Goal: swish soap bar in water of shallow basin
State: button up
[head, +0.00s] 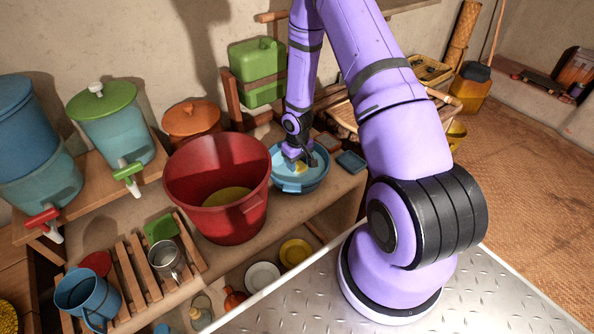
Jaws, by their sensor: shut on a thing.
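The shallow basin (306,184) is light blue and stands on the ledge, right of the red tub. My gripper (300,166) reaches down into it from above. It is shut on the soap bar (300,169), a small yellow piece that shows between the fingers, low inside the basin. My wrist and fingers hide part of the bar. I cannot tell how deep the bar sits in the water.
A large red tub (225,165) stands close left of the basin. A small blue dish (351,161) lies to its right. A green jerrycan (257,72) stands behind. A slatted rack (143,277) with a metal mug (166,258) is at the front left.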

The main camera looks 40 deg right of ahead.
jog(key=shift+w+a, duration=0.25)
jog(key=shift+a, duration=0.5)
jog(key=shift+w+a, duration=0.2)
jog(key=shift+a, duration=0.55)
jog(key=shift+s+d, duration=0.3)
jog(key=shift+d, duration=0.65)
jog(key=shift+s+d, duration=0.25)
jog(key=shift+d, duration=0.7)
jog(key=shift+s+d, duration=0.3)
jog(key=shift+d, duration=0.65)
send_over(289, 178)
